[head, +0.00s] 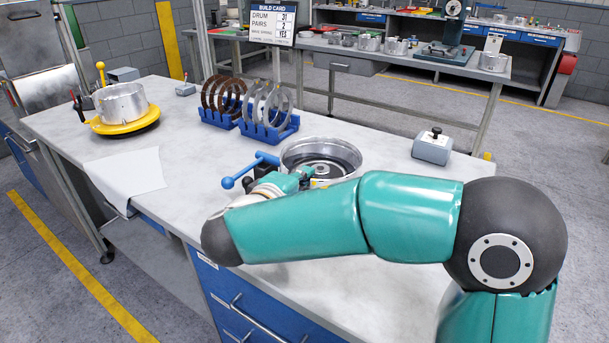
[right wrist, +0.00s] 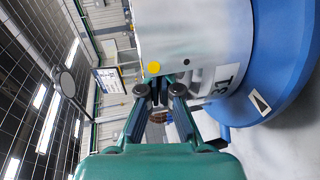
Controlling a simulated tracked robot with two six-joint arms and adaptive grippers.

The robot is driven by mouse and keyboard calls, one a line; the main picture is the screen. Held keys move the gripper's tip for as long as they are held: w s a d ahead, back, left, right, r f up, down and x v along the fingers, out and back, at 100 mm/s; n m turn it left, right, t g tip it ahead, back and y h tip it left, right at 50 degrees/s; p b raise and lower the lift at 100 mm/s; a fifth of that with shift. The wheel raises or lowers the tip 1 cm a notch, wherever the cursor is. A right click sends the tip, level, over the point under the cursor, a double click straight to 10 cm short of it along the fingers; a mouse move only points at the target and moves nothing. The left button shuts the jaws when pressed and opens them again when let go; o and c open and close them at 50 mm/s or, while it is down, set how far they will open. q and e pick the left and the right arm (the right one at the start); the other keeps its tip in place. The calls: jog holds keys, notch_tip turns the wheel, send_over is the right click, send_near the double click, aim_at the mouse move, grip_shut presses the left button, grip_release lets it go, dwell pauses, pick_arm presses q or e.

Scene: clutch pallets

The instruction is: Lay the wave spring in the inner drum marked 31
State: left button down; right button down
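The build card (head: 272,22) reads drum 31, pairs 2, wave spring yes. An open metal drum (head: 350,152) with a hub inside stands at the bench middle. My right gripper (head: 298,176) is low at the drum's near side, partly hidden by my arm. In the wrist view its fingers (right wrist: 160,92) look closed together, with no ring seen between them. I cannot single out the wave spring. My left gripper is not in view.
Blue racks (head: 283,134) hold brown and grey rings behind the drum. A blue ball-ended lever (head: 240,176) juts out left of it. Another drum (head: 121,103) sits on a yellow base (head: 128,127) at left. A grey box (head: 432,149) stands right. The bench front left holds a cloth (head: 125,175).

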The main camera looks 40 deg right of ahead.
jog(key=c, duration=1.2)
grip_release()
jog(key=shift+c, duration=0.2)
jog(key=shift+a, duration=0.1)
jog(key=v, duration=0.5)
jog(key=shift+s+r+b, duration=0.1)
jog(key=shift+b, duration=0.25)
notch_tip(320, 180, up, 9)
jog(key=s+a+p, duration=0.1)
jog(key=a+p, duration=0.1)
jog(key=p, duration=0.4)
jog(key=shift+a, duration=0.25)
jog(key=shift+s+r, duration=0.1)
